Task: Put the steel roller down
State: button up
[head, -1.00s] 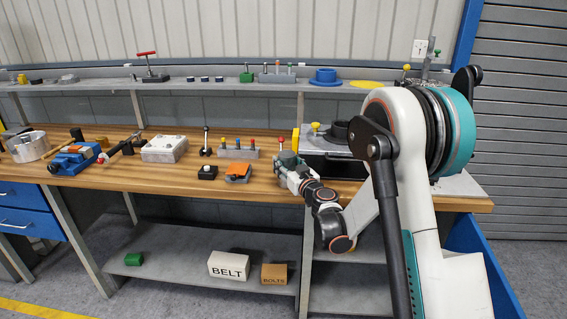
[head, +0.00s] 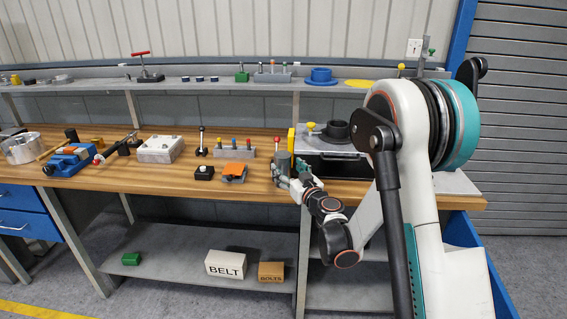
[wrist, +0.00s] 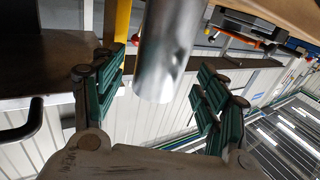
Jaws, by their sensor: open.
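The steel roller (wrist: 167,48) is a plain shiny silver cylinder in the wrist view, between and beyond my green-padded fingers, with a gap on both sides. In the head view the roller (head: 282,163) looks upright at the front of the wooden bench (head: 225,186), left of a dark machine block. My gripper (wrist: 163,88) is open and empty. In the head view my gripper (head: 284,183) is low at the bench's front edge, just in front of the roller and partly covering its lower end. Exact contact with the bench is hidden.
A yellow upright part (head: 291,141) and the dark machine block (head: 335,163) stand close to the right of the roller. An orange-topped block (head: 234,173) and a small black button box (head: 204,173) lie to the left. A shelf with several items runs behind.

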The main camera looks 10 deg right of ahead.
jog(key=p+v, duration=0.1)
jog(key=v, duration=0.5)
jog(key=s+d+r+m+g+h, duration=0.1)
jog(key=s+d+r+m+h, duration=0.3)
jog(key=r, duration=0.4)
jog(key=s+d+r+m+g+h, duration=0.1)
jog(key=s+d+r+h, duration=0.25)
jog(key=s+r, duration=0.3)
jog(key=s+a+f+n+g+y, duration=0.1)
jog(key=s+a+f+g, duration=0.1)
jog(key=s, duration=0.6)
jog(key=s+a+f+g+y, duration=0.1)
jog(key=s+a+f+g, duration=0.2)
jog(key=s, duration=0.6)
jog(key=s+a+f+n+g+y, duration=0.1)
jog(key=s+a+f+g, duration=0.1)
jog(key=s, duration=0.7)
jog(key=a+g, duration=0.1)
jog(key=a, duration=0.1)
jog(key=shift+s+a+f+n+g+y, duration=0.2)
jog(key=shift+a+f+n+g+y, duration=0.1)
jog(key=shift+f+y, duration=0.05)
